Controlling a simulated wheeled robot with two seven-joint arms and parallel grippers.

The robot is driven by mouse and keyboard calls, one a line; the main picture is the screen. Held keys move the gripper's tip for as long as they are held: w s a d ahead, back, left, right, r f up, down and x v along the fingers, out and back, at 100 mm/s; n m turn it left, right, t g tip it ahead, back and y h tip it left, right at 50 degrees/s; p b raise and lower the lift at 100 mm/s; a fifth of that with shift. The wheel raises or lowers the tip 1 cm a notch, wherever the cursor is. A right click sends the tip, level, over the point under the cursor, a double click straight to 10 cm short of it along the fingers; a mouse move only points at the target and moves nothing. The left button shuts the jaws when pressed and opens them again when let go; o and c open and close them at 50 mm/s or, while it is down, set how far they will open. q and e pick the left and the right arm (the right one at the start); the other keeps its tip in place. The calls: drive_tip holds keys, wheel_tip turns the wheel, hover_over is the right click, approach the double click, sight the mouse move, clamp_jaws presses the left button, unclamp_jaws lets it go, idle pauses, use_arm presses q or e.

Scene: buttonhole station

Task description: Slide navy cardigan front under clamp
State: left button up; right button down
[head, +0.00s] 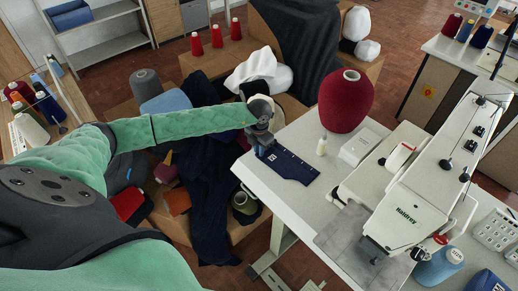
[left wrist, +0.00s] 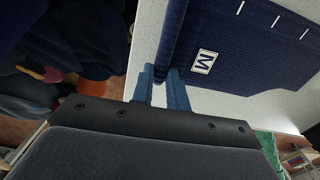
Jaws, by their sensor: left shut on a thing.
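The navy cardigan front (head: 290,166) lies at the left edge of the white machine table (head: 300,208). It is a flat piece with white marks along one edge and a white M label. My left gripper (head: 264,150) is shut on its left end. The left wrist view shows the blue fingers (left wrist: 168,82) at the edge of the navy knit (left wrist: 235,55). The white sewing machine (head: 405,215) stands to the right, apart from the cardigan front. Its clamp is too small to make out under the head, near the grey plate (head: 335,238). My right gripper is not in view.
A blue spool (head: 440,266) stands by the machine. Dark cloth (head: 200,175) is heaped left of the table. The tabletop before the machine is clear.

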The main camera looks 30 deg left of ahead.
use_arm(q)
drive_tip(key=shift+r, duration=0.15)
drive_tip(key=shift+r+p, duration=0.75)
drive_tip(key=shift+r, duration=1.6)
